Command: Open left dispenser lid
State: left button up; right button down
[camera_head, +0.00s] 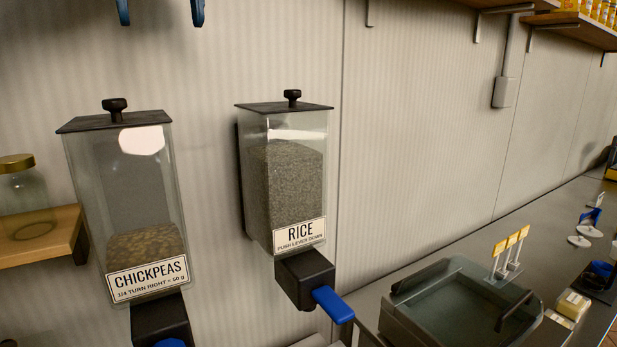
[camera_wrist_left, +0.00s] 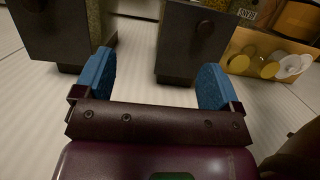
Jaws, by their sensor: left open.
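The left dispenser (camera_head: 150,200) is a clear bin labelled CHICKPEAS, partly filled. Its dark flat lid (camera_head: 92,122) with a black knob (camera_head: 115,106) lies closed on top. My left gripper (camera_head: 160,12) is open and empty, with its two blue fingertips at the top edge of the head view, above and apart from the lid. In the left wrist view, the blue fingers (camera_wrist_left: 155,80) are spread apart. The dark lid there (camera_wrist_left: 180,58), with a round knob (camera_wrist_left: 205,27), lies beyond them and seems to be the chickpeas lid. My right gripper is out of view.
A rice dispenser (camera_head: 283,195) with a closed knobbed lid and blue lever hangs to the right. A glass jar (camera_head: 22,190) stands on a wooden shelf (camera_head: 38,237) at left. The ribbed wall is close behind. A counter (camera_head: 440,255) carries a dark glass-topped bin (camera_head: 455,305).

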pick_arm(q)
jog(key=s+a, duration=0.4)
jog(key=a, duration=0.2)
jog(key=shift+a, duration=0.2)
dwell(0.4)
grip_shut()
dwell(0.3)
dwell(0.9)
jog(key=s+a, duration=0.7)
jog(key=a, duration=0.6)
jog(key=shift+s, duration=0.2)
dwell(0.4)
jog(key=shift+d, duration=0.1)
